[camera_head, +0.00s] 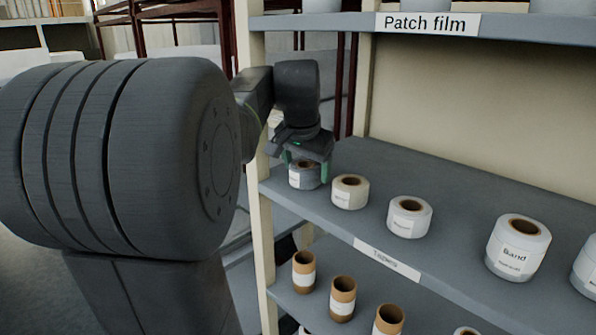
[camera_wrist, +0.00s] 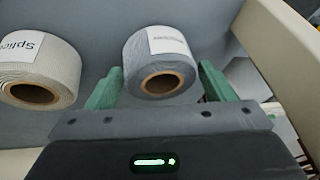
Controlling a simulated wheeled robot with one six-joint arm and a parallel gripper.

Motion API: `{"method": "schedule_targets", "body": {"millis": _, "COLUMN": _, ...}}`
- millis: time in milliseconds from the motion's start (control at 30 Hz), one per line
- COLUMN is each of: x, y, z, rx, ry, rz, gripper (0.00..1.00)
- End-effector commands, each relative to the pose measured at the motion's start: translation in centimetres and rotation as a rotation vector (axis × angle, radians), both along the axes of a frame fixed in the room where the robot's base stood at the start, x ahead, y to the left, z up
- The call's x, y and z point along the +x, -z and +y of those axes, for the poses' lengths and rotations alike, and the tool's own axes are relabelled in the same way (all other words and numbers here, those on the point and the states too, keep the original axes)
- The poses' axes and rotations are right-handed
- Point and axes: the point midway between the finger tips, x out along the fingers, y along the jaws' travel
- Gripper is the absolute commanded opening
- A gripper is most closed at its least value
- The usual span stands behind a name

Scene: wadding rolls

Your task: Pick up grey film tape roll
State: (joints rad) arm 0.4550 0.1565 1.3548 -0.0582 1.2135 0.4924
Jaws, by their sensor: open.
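The grey tape roll (camera_head: 304,177) stands upright at the far left end of the shelf labelled "Tapes". It has a white label and a brown core, and it also shows in the wrist view (camera_wrist: 159,60). My gripper (camera_head: 307,168) is over this roll, pointing down. In the wrist view my gripper (camera_wrist: 165,90) is open, with one green finger on each side of the grey roll. I cannot tell whether the fingers touch it.
A cream roll (camera_head: 350,193) stands just right of the grey roll, close to a finger in the wrist view (camera_wrist: 40,72). Further white rolls (camera_head: 410,217) line the shelf (camera_head: 450,250). A cream shelf post (camera_head: 262,215) stands close on the left. Brown rolls (camera_head: 342,298) stand below.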

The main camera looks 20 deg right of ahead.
Motion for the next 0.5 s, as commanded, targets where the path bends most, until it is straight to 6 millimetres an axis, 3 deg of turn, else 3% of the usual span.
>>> {"method": "schedule_targets", "body": {"millis": 300, "x": 0.18, "y": 0.57, "z": -0.13, "rx": -0.001, "ry": 0.000, "rz": -0.001, "gripper": 0.74}}
{"method": "schedule_targets", "body": {"millis": 467, "x": 0.16, "y": 0.55, "z": -0.13, "rx": 0.000, "ry": 0.000, "rz": 0.000, "gripper": 0.42}}
{"method": "schedule_targets", "body": {"millis": 500, "x": 0.16, "y": 0.54, "z": -0.13, "rx": -0.001, "ry": 0.000, "rz": -0.001, "gripper": 0.42}}
